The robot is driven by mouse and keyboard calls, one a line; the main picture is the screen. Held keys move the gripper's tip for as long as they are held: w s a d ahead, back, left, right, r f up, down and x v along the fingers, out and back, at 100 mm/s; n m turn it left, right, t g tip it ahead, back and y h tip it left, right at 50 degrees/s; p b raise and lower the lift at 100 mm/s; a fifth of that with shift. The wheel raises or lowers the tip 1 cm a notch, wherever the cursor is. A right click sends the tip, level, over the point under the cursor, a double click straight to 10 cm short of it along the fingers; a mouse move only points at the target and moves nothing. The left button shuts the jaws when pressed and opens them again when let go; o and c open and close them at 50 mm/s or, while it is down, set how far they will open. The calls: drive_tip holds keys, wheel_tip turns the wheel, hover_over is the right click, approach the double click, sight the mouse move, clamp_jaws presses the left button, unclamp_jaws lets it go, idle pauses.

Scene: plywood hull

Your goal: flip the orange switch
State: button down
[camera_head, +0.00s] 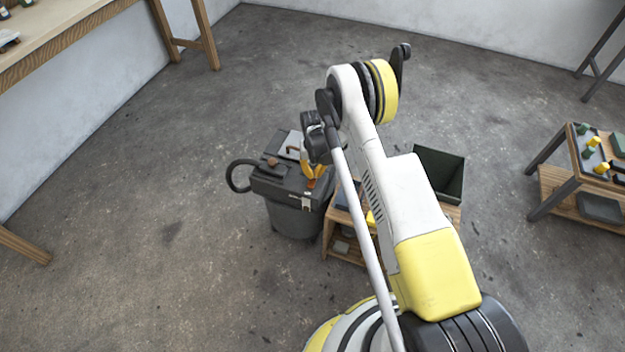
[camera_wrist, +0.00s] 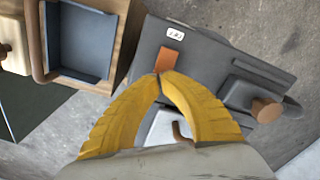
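The orange switch (camera_wrist: 171,60) is a small flat orange piece on the dark grey top of a vacuum-like machine (camera_wrist: 222,62), below a small white label. The machine (camera_head: 292,212) stands on the floor in the head view, and a bit of orange (camera_head: 311,183) shows on it by my fingers. My gripper (camera_wrist: 161,75) has two yellow ribbed fingers whose tips meet, with nothing seen between them. The tips are right at the switch's near edge in the wrist view; I cannot tell whether they touch it. In the head view my gripper (camera_head: 314,172) is over the machine's top.
The machine also has a brown knob (camera_wrist: 266,110), a light panel with a brown handle (camera_wrist: 181,131) and a black hose (camera_head: 236,178). A low wooden stand (camera_head: 346,248) with a blue-grey tray (camera_wrist: 85,40) stands close beside it. A dark green bin (camera_head: 440,172) is behind. Floor at left is clear.

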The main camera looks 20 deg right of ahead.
drive_tip(key=shift+f, duration=0.7)
idle(0.3)
drive_tip(key=shift+r+p, duration=1.3)
drive_tip(key=shift+r, duration=2.25)
wheel_tip(320, 180, up, 26)
drive_tip(key=s+t, duration=0.2)
drive_tip(key=s, duration=0.1)
drive_tip(key=s+r+t, duration=0.2)
drive_tip(key=s+r, duration=0.7)
drive_tip(key=r, duration=0.3)
drive_tip(key=s+r+n+t, duration=0.1)
drive_tip(key=s+r+t, duration=0.2)
drive_tip(key=s, duration=1.4)
drive_tip(key=shift+s+r, duration=0.35)
drive_tip(key=shift+s, duration=0.05)
